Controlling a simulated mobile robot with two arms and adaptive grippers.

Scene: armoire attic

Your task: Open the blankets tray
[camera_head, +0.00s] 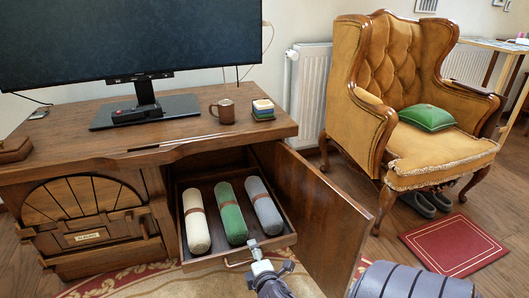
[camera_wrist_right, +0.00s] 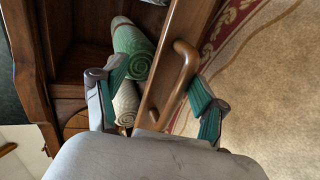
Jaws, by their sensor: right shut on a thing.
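The blankets tray (camera_head: 288,239) is a wooden pull-out tray standing out from the cabinet's open compartment. Three rolled blankets lie in it: a cream one (camera_head: 196,221), a green one (camera_head: 231,213) and a grey one (camera_head: 265,206). My right gripper (camera_head: 257,250) is at the tray's front edge, by its handle (camera_head: 238,264). In the right wrist view, the fingers of my right gripper (camera_wrist_right: 160,95) lie on both sides of the wooden tray front (camera_wrist_right: 160,75) and its handle (camera_wrist_right: 187,65). The green blanket (camera_wrist_right: 131,48) shows behind one finger. My left gripper is not in view.
The cabinet's door (camera_head: 312,215) stands open right of the tray. A monitor (camera_head: 130,35), a mug (camera_head: 224,111) and a small stack of coasters (camera_head: 263,110) stand on the cabinet top. An armchair (camera_head: 385,75) stands at the right, with a red mat (camera_head: 455,245) before it.

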